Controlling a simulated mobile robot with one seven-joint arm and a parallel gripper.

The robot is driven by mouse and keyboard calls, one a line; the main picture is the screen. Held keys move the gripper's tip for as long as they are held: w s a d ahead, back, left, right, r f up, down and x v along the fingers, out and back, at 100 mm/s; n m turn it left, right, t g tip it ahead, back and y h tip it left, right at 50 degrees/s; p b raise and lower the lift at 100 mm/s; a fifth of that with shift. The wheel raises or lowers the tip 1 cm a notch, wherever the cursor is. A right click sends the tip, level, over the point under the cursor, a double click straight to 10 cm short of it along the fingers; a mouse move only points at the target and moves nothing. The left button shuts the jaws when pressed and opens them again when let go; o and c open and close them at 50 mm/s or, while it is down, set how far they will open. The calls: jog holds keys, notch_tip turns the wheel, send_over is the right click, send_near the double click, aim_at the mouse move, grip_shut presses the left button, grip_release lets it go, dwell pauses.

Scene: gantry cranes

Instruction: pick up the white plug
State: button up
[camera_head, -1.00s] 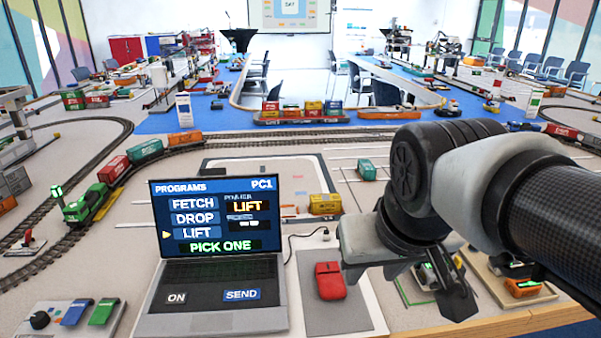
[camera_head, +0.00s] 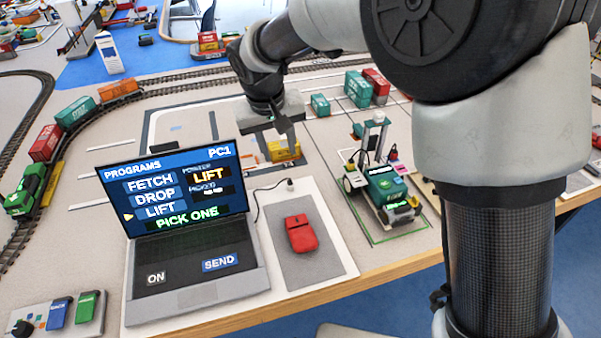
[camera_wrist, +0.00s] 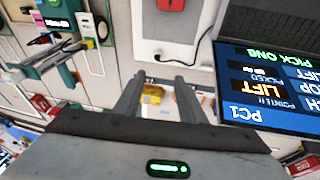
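The white plug (camera_head: 290,185) is very small at the end of a dark cable, near the far edge of the white board beside the laptop. It also shows at the cable's end in the wrist view (camera_wrist: 158,57). My gripper (camera_head: 285,138) is above the table, beyond the plug, near a yellow container. In the wrist view its two fingers (camera_wrist: 160,90) are apart, with nothing held between them. The yellow container shows past the fingers, and the plug lies above the fingertips in that picture.
The laptop (camera_head: 190,258) stands left of the cable. A red mouse (camera_head: 300,233) lies on a grey pad. The yellow container (camera_head: 284,150) is below my gripper. A small green vehicle (camera_head: 385,185) stands to the right, with teal and red containers behind.

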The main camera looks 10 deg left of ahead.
jog(key=b, duration=0.2)
send_over(290, 182)
jog(key=s, duration=0.2)
jog(key=f, duration=0.9)
jog(key=shift+s+a, duration=0.1)
jog(key=shift+a, duration=0.3)
jog(key=shift+d+b+x, duration=0.2)
jog(key=shift+x, duration=1.15)
jog(key=shift+d+b+x, duration=0.15)
jog(key=shift+b+x, duration=0.05)
jog(key=shift+x, duration=1.2)
jog(key=shift+r, duration=0.1)
grip_shut()
